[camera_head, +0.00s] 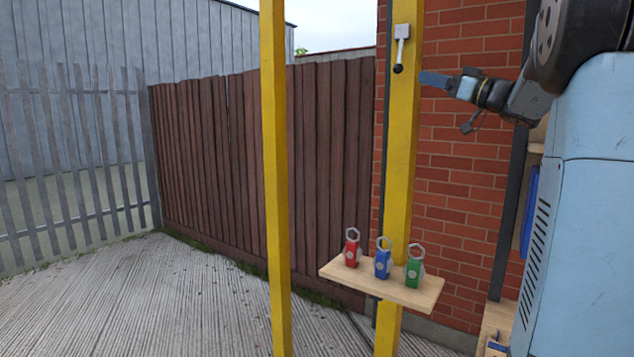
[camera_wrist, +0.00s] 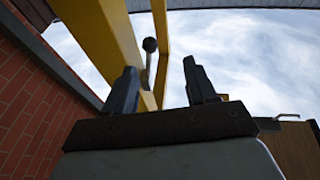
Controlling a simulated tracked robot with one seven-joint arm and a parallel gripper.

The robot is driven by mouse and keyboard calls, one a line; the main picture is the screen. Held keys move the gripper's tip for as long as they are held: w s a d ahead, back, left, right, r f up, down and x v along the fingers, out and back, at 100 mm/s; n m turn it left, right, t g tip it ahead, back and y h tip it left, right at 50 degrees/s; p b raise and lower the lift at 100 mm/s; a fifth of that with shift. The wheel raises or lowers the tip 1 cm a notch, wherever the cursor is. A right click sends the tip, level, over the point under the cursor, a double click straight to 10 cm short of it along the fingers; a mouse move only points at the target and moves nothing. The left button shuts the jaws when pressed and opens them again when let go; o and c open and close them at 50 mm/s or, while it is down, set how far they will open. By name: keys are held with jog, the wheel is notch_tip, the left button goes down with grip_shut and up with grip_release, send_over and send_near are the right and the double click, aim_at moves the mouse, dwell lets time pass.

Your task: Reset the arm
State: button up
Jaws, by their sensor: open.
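My gripper (camera_head: 436,79) is at the upper right in the head view, in front of the brick wall and to the right of a yellow post. In the wrist view my gripper (camera_wrist: 160,85) shows two dark fingers spread apart, with nothing held between them. A lever (camera_head: 401,48) with a dark ball end is fixed on the yellow post, just left of my gripper with a gap. The lever's ball (camera_wrist: 150,45) also shows beyond and between the fingers in the wrist view.
A wooden shelf (camera_head: 415,294) on the yellow post (camera_head: 402,130) holds a red (camera_head: 352,252), a blue (camera_head: 383,263) and a green (camera_head: 414,272) carabiner-like item. Another yellow post (camera_head: 274,180) stands left. A brick wall (camera_head: 460,190) is behind. Open ground lies left.

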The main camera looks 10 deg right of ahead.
jog(key=s+a+f+m+g+h, duration=0.35)
jog(key=s+a+f+g, duration=0.55)
jog(key=s+a+f, duration=0.65)
jog(key=s+f+m+g+h, duration=0.2)
jog(key=s+f+m+h, duration=0.2)
jog(key=s+f+h, duration=0.5)
jog(key=s+f, duration=0.7)
jog(key=f, duration=0.1)
jog(key=shift+a+f+m, duration=0.2)
jog(key=shift+a+m, duration=0.15)
jog(key=shift+a, duration=0.05)
